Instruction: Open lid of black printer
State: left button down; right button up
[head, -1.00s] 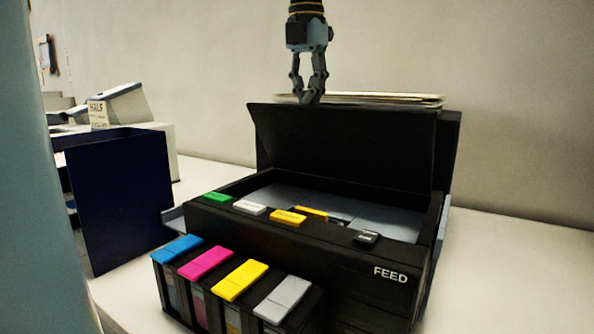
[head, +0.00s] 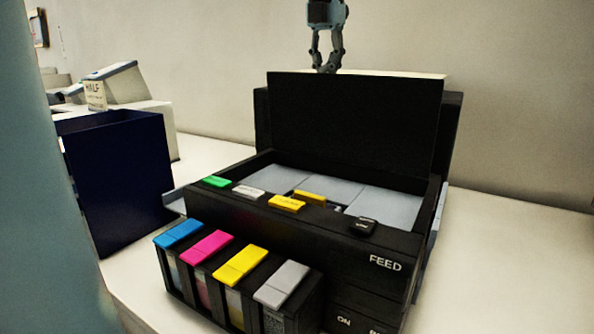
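The black printer (head: 345,255) stands on the white table. Its lid (head: 355,125) is raised and stands nearly upright at the back, with the grey inside (head: 330,187) uncovered. My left gripper (head: 327,70) comes in from the top, pointing down, with its fingertips at the lid's top edge. Its fingers look closed together with nothing visible between them. I cannot tell whether the tips touch the lid. My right gripper is not in view.
Cyan, magenta, yellow and grey ink tanks (head: 242,265) sit at the printer's front left. A dark blue box (head: 118,175) stands to the left, with a white device (head: 145,120) behind it. The table at the right (head: 510,240) is clear.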

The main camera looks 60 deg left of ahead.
pick_arm(q)
notch_tip(320, 180, up, 12)
jog(key=shift+s+d, duration=0.15)
jog(key=shift+s, duration=0.15)
dwell(0.4)
